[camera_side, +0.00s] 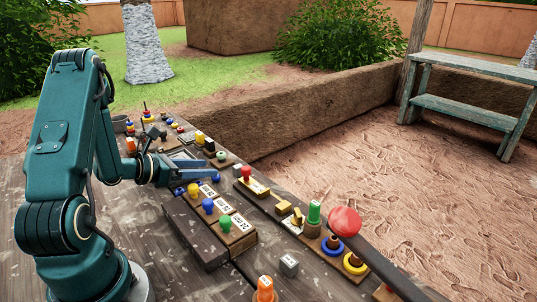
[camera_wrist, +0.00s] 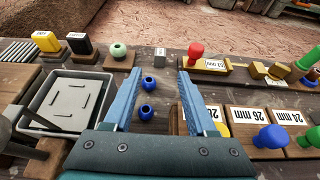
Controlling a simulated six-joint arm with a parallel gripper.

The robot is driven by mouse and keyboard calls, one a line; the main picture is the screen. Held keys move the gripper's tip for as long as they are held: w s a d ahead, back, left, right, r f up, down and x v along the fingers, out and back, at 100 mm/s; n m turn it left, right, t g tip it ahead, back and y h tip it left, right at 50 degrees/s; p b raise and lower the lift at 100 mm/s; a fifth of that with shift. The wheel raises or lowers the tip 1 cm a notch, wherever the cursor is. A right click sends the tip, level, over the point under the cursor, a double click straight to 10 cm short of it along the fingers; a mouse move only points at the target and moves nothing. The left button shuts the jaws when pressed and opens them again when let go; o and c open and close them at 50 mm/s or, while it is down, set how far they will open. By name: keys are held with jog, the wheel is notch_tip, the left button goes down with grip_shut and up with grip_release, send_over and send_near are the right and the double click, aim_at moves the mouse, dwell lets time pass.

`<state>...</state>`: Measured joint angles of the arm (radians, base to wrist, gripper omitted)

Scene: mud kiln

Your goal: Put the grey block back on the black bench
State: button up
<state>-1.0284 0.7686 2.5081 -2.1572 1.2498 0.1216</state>
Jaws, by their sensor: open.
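My gripper (camera_side: 205,172) is open above the cluttered table. In the wrist view its blue fingers (camera_wrist: 157,80) are spread, with no object held. A small grey block (camera_wrist: 160,54) with markings sits on the table just beyond the fingertips, apart from them. Another grey block (camera_side: 289,265), marked on its faces, sits near the table's front edge in the side view, well away from my gripper. A long, low dark bench-like block (camera_side: 197,232) lies in front of my gripper; I cannot tell whether it is the black bench.
A grey tray (camera_wrist: 52,118) is at left. Boards with coloured knobs (camera_side: 228,232) and a red ball (camera_side: 345,221) stand to the right. Bare tabletop (camera_side: 245,268) shows near the front.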

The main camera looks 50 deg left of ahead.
jog(key=shift+s+d+r, duration=0.1)
jog(key=shift+s+r, duration=0.05)
jog(key=w+d+r+m+g+h, duration=0.1)
jog(key=w+d+r+m+h, duration=0.1)
jog(key=d+r+m+h, duration=0.4)
jog(key=w+d+r+m+g+h, duration=0.15)
jog(key=d+m, duration=0.25)
jog(key=d, duration=0.4)
jog(key=s+d+r+m+g+h, duration=0.25)
jog(key=s+d+m+g, duration=0.2)
jog(key=d+m, duration=0.4)
jog(key=s+d+m+g+y, duration=0.4)
jog(key=s+d+m, duration=0.1)
jog(key=s+m, duration=0.45)
jog(key=a+m+t+y, duration=0.1)
jog(key=m+y, duration=0.1)
jog(key=s+a+r+m+t+y, duration=0.1)
jog(key=a+m+y, duration=0.1)
jog(key=m, duration=0.1)
jog(key=a+m+t+y, duration=0.1)
jog(key=a+m+y, duration=0.1)
jog(key=m, duration=0.1)
jog(key=shift+s+r, duration=0.15)
jog(key=shift+s, duration=0.25)
